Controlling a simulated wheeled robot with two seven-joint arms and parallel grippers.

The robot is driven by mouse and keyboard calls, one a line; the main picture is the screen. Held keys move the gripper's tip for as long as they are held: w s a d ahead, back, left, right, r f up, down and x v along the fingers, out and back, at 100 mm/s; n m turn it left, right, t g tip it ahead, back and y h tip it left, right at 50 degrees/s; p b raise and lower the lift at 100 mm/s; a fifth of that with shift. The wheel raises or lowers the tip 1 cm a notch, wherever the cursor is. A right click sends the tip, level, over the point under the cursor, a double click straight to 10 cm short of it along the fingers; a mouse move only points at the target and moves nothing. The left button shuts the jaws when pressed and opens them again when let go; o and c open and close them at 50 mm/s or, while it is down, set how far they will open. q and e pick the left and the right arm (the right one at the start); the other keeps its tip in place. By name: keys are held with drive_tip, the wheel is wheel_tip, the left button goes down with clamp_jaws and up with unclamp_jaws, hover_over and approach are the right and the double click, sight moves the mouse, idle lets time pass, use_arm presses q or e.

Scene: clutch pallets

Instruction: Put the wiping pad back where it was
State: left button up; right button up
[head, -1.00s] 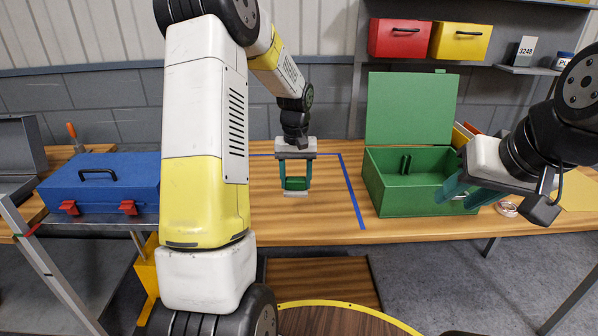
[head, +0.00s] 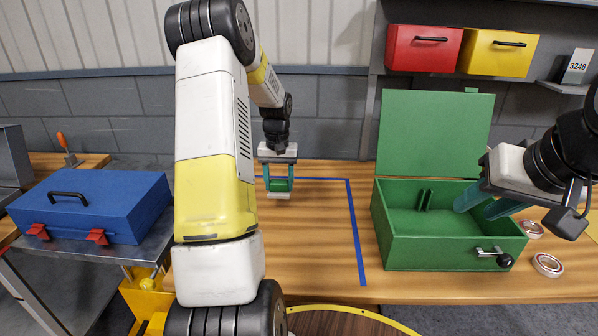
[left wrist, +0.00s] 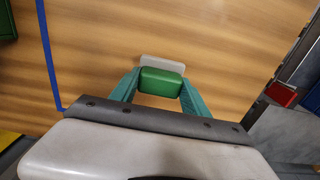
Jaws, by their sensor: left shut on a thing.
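The wiping pad has a green grip (head: 278,184) and a pale pad underneath. It also shows in the left wrist view (left wrist: 162,82), between the teal fingers. My left gripper (head: 277,179) points down and is shut on the green grip, over the wooden bench inside the blue tape outline (head: 355,230). I cannot tell whether the pad touches the bench. My right gripper (head: 482,208) has its fingers apart and empty, at the right side of the open green box (head: 440,252). My left arm hides part of the taped area.
The green box has its lid (head: 435,130) up. Bearing rings (head: 547,264) lie right of it. A blue toolbox (head: 95,205) stands on a side table at left. Red (head: 422,48) and yellow (head: 498,53) bins sit on a shelf above. Bench between tape and box is clear.

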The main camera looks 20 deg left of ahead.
use_arm(q)
drive_tip(key=w+a, duration=0.1)
drive_tip(key=w, duration=0.2)
drive_tip(key=w+a, duration=0.1)
drive_tip(key=w, duration=0.2)
drive_tip(key=w+a+f, duration=0.1)
drive_tip(key=w, duration=0.2)
drive_tip(key=shift+w+a, duration=0.1)
drive_tip(key=shift+w, duration=0.2)
drive_tip(key=shift+f, duration=1.75)
drive_tip(key=o, duration=1.3)
drive_tip(key=shift+f, duration=0.15)
